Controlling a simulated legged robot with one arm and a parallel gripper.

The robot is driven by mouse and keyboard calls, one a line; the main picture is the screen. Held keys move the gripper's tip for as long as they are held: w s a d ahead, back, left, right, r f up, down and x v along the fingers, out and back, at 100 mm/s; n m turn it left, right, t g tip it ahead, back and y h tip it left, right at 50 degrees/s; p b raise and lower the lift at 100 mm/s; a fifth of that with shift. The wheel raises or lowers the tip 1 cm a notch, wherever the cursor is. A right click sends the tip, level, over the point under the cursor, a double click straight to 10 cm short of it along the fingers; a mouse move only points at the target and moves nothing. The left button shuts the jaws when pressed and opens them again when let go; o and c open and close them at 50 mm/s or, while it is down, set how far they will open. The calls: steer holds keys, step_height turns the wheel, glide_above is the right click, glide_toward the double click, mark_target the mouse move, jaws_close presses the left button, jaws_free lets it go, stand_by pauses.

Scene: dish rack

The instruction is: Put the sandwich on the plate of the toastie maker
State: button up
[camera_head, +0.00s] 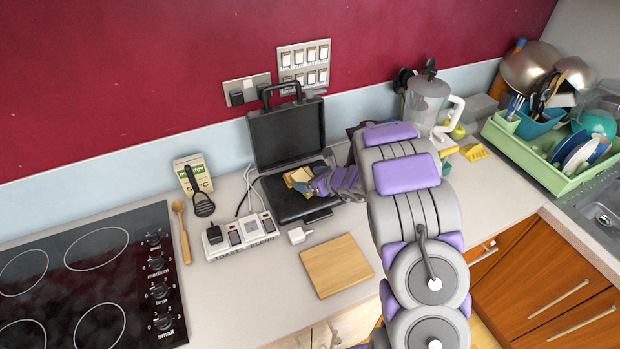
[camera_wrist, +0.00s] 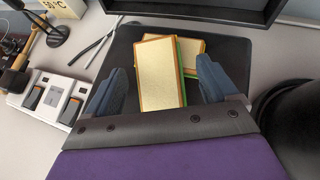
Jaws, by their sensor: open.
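The toastie maker (camera_head: 287,137) stands open on the worktop against the back wall, its lid raised. The sandwich (camera_head: 299,177) is on its black lower plate (camera_head: 283,207). In the wrist view the sandwich (camera_wrist: 158,72) shows as light slices with brown crust and green edges, one piece lying askew over another, on the dark plate (camera_wrist: 121,52). My gripper (camera_head: 312,183) is at the plate, beside the sandwich. In the wrist view my gripper (camera_wrist: 160,82) is open, one blue finger on each side of the sandwich, with gaps visible.
A wooden board (camera_head: 335,265) lies bare in front. A white socket strip (camera_head: 240,237), a wooden spoon (camera_head: 181,230) and the black hob (camera_head: 92,275) are left. A blender jug (camera_head: 427,103) and green dish rack (camera_head: 545,150) are right.

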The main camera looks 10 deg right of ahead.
steer(key=v, duration=1.2)
steer(key=s+a+r+n+g+y, duration=0.2)
steer(key=s+a+r+n, duration=0.3)
steer(key=a, duration=0.2)
steer(key=s+a+r+n+g+y, duration=0.1)
steer(key=s+a+r+n+g, duration=0.1)
steer(key=s+a+r+n, duration=0.3)
steer(key=s+a+r+n+g, duration=0.2)
steer(key=s+a+n+g, duration=0.4)
steer(key=s, duration=0.5)
steer(key=s+d+r+n+h, duration=0.1)
steer(key=s+d+n+h, duration=0.3)
steer(key=s, duration=0.6)
steer(key=s+d+r+n+g+h, duration=0.1)
steer(key=s+d+n+h, duration=0.4)
steer(key=s+n, duration=0.4)
steer(key=shift+s+d+r+g, duration=0.3)
steer(key=shift+s+d, duration=0.4)
steer(key=shift+s, duration=0.1)
steer(key=shift+f, duration=0.1)
step_height(320, 180, down, 4)
steer(key=b, duration=0.3)
